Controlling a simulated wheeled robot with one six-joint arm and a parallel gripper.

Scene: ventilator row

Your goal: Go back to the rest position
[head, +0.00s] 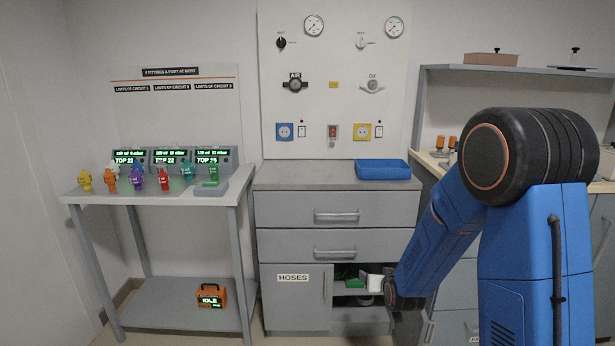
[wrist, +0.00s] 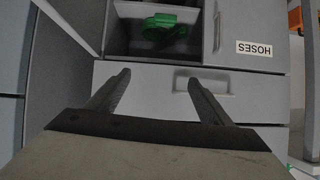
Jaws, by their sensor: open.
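My gripper (wrist: 157,85) is open in the wrist view, with its two dark fingers apart and nothing between them. It shows in front of a grey drawer front (wrist: 140,80), close to an open cabinet compartment. The wrist view is upside down, as the HOSES label (wrist: 262,48) shows. In the head view my blue arm reaches down on the right toward the cabinet (head: 337,212). The fingers cannot be made out there. A green item (wrist: 162,27) lies in the open compartment, apart from my fingers; green also shows there in the head view (head: 354,283).
A grey table (head: 150,199) on the left carries several coloured fittings and three lit displays. An orange device (head: 211,296) reading IDLE sits on its lower shelf. A blue tray (head: 383,169) lies on the cabinet top. A wooden-topped counter (head: 431,160) stands behind my arm.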

